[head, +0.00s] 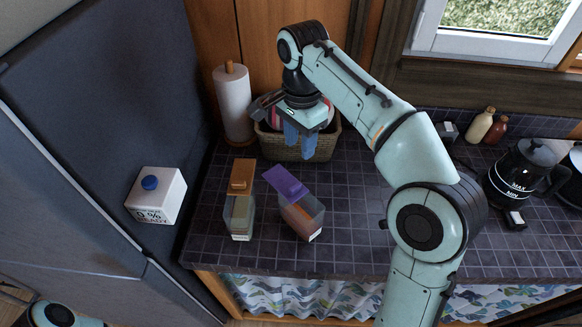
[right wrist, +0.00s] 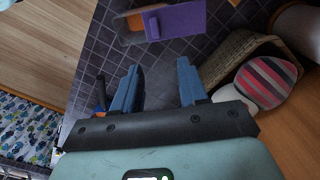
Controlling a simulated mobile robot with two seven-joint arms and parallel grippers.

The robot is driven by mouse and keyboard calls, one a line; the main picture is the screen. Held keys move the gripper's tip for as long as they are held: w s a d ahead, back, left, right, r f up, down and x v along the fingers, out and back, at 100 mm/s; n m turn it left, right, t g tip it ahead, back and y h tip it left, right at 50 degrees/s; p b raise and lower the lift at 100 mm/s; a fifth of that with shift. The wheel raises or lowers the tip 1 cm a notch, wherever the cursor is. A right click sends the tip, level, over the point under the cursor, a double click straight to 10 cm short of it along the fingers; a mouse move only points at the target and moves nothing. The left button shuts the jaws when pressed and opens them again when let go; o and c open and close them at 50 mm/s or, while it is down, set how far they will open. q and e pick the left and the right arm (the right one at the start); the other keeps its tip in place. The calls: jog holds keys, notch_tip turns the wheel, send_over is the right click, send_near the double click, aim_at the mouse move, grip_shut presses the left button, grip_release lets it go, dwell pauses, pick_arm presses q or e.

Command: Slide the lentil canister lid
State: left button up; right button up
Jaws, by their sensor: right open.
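Two clear canisters stand on the tiled counter. The right canister (head: 303,222) has reddish-orange contents and a purple lid (head: 287,184) lying askew, shifted toward the back left, leaving part of the top uncovered. The left canister (head: 240,218) has pale contents and an orange-brown lid (head: 242,175) set far toward the back. No label is readable, so I cannot tell which holds lentils. My right gripper (head: 298,142) is open and empty, behind and above the purple lid. In the right wrist view its fingers (right wrist: 158,90) are apart, with the purple lid (right wrist: 182,20) beyond them. My left gripper is out of view.
A wicker basket (head: 318,148) with cloths sits just behind my right gripper. A paper towel roll (head: 233,105) stands at the back left. A white carton (head: 156,196) with a blue cap is at the left. A kettle (head: 520,172) stands right.

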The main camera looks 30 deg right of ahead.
aim_at(300, 184)
jog(key=f+b, duration=0.1)
jog(key=f, duration=0.2)
jog(key=f+b, duration=0.1)
jog(key=f, duration=0.3)
jog(key=s+f, duration=0.1)
jog(key=f, duration=0.3)
jog(key=shift+f+b, duration=0.15)
jog(key=shift+b, duration=0.25)
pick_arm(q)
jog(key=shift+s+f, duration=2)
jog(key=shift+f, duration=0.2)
pick_arm(e)
jog(key=shift+w+f, duration=0.15)
jog(key=shift+f, duration=0.6)
grip_shut()
